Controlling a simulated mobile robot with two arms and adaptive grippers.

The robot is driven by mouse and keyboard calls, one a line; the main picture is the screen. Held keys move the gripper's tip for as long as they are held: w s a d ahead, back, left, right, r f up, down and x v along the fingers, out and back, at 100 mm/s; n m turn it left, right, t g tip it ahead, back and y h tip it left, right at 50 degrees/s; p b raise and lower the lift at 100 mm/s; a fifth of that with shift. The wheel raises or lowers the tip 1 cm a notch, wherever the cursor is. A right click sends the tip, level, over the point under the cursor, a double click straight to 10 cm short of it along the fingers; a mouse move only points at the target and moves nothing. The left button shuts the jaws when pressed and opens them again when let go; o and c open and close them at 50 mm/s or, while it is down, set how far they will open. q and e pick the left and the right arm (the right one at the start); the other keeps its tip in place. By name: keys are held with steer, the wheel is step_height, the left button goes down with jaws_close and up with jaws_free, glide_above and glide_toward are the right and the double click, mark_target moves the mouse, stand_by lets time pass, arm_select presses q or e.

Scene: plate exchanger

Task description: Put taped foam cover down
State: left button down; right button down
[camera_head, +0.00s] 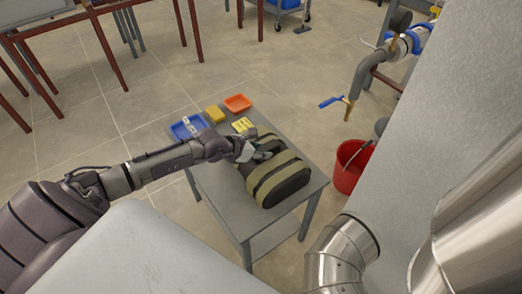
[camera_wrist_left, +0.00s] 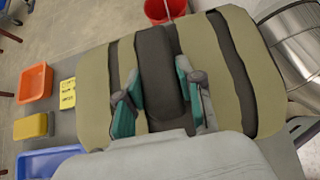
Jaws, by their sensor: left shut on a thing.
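The taped foam cover (camera_head: 278,180) is a dark rounded block with tan tape bands. It lies on the small grey table (camera_head: 217,194), toward its right side, and appears to rest on the top. My left gripper (camera_head: 258,152) reaches it from the left and is shut on its upper part. In the left wrist view the cover (camera_wrist_left: 242,70) fills the middle, and the two teal-padded fingers of the left gripper (camera_wrist_left: 157,100) sit either side of a dark raised strip between the tan bands. The cover's underside is hidden. My right gripper is not in view.
On the table's far left are a blue tray (camera_head: 180,131), a yellow sponge-like block (camera_head: 214,114), an orange tray (camera_head: 238,103) and a yellow note (camera_head: 243,125). A red bucket (camera_head: 350,168) stands on the floor to the right. Shiny metal pipework (camera_head: 342,252) is close at the lower right.

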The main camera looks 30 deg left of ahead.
arm_select(q)
steer(key=c, duration=0.7)
jaws_free()
steer(key=shift+f, duration=0.1)
steer(key=shift+s+r, duration=0.1)
steer(key=shift+r, duration=0.1)
steer(key=p+v, duration=0.1)
steer(key=v, duration=1)
steer(key=shift+s+a+r+p, duration=0.1)
steer(key=shift+s+r+p, duration=0.15)
steer(key=shift+s+p, duration=0.1)
